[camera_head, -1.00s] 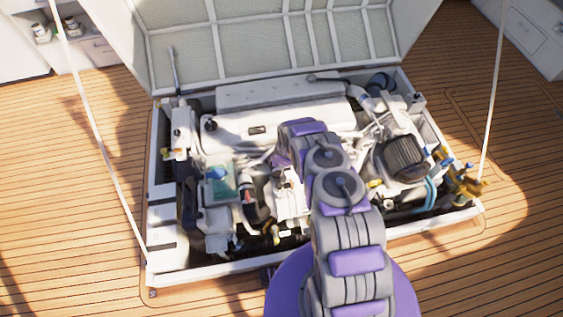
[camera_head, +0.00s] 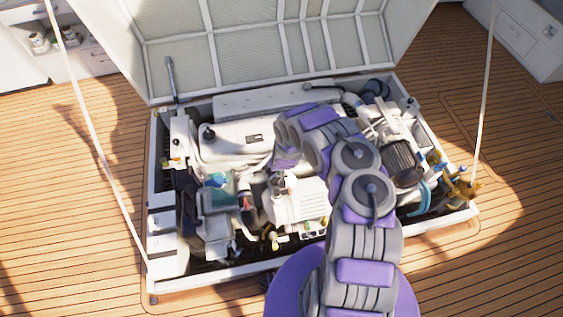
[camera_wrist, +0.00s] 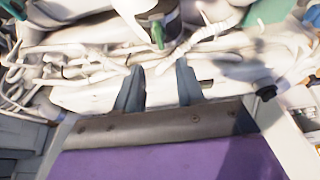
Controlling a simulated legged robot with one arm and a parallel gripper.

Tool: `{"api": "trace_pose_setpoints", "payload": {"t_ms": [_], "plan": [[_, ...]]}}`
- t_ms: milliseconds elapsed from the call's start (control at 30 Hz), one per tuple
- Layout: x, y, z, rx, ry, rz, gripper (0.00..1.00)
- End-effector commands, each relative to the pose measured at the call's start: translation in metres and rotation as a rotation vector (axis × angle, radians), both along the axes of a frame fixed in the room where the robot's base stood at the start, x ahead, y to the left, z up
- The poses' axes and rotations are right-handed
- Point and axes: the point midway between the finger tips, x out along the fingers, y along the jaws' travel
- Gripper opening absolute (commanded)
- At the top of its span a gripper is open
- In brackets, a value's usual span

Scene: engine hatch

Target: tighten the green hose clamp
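A small, upright green piece (camera_wrist: 158,35) shows in the wrist view among pale hoses, just beyond my fingertips; it may be the green hose clamp, but I cannot tell for sure. My gripper (camera_wrist: 159,67) has its two dark fingers spread apart with nothing between them. It appears apart from the green piece. In the head view my arm reaches over the middle of the engine (camera_head: 240,140), and my fingers are not clearly visible there. I cannot make out the clamp in the head view.
The open hatch lid (camera_head: 270,45) stands behind the engine. A white frame (camera_head: 215,277) rims the bay. Pale hoses and pipes crowd the wrist view, with a larger green part (camera_wrist: 265,12) at upper right. Two ropes (camera_head: 95,130) (camera_head: 484,95) run beside the hatch. Wooden deck surrounds it.

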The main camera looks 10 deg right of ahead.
Motion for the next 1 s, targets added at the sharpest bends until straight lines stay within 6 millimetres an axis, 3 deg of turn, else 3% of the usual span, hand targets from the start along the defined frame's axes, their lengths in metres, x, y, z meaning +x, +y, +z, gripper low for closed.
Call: {"api": "trace_pose_setpoints", "payload": {"t_ms": [100,433,1000], "plan": [[-0.006,-0.001,0.019,-0.001,-0.001,0.001,0.38],[-0.021,-0.001,0.051,-0.002,0.002,0.0,0.38],[-0.025,0.0,0.058,0.0,0.003,-0.001,0.38]]}}
